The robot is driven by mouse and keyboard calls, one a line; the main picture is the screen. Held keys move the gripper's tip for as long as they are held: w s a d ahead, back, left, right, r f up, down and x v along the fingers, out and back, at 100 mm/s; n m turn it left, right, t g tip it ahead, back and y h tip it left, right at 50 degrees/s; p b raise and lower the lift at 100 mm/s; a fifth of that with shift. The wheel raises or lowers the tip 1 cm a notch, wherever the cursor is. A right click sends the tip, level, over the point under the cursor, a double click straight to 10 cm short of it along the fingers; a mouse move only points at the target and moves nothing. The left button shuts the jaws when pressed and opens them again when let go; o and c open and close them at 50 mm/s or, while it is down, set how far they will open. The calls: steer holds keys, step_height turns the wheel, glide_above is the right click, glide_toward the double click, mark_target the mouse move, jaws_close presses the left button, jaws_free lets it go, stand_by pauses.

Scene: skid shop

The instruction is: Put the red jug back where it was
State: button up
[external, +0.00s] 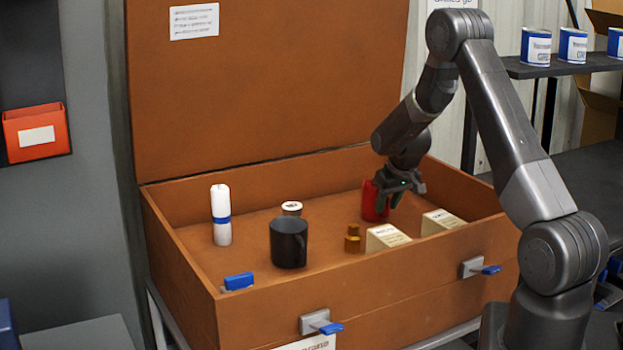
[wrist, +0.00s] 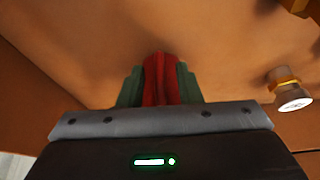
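The red jug (external: 371,204) is inside the open brown case, toward its back right. My gripper (external: 389,194) is at the jug from above and partly covers it. In the wrist view, a red part of the jug (wrist: 160,80) fills the space between the two green finger pads of my gripper (wrist: 160,85), with a pad against each side. My gripper looks shut on it. The jug appears upright; whether its base touches the case floor I cannot tell.
The brown case (external: 190,285) also holds a black mug (external: 288,244), a white roll with a blue band (external: 221,215), a small white-topped tin (external: 292,208), a brass fitting (external: 352,240) and two cream boxes (external: 387,238) (external: 440,222). Its lid (external: 270,90) stands open behind. Left-middle floor is bare.

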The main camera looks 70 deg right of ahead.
steer(key=b+v, duration=0.1)
steer(key=v, duration=0.9)
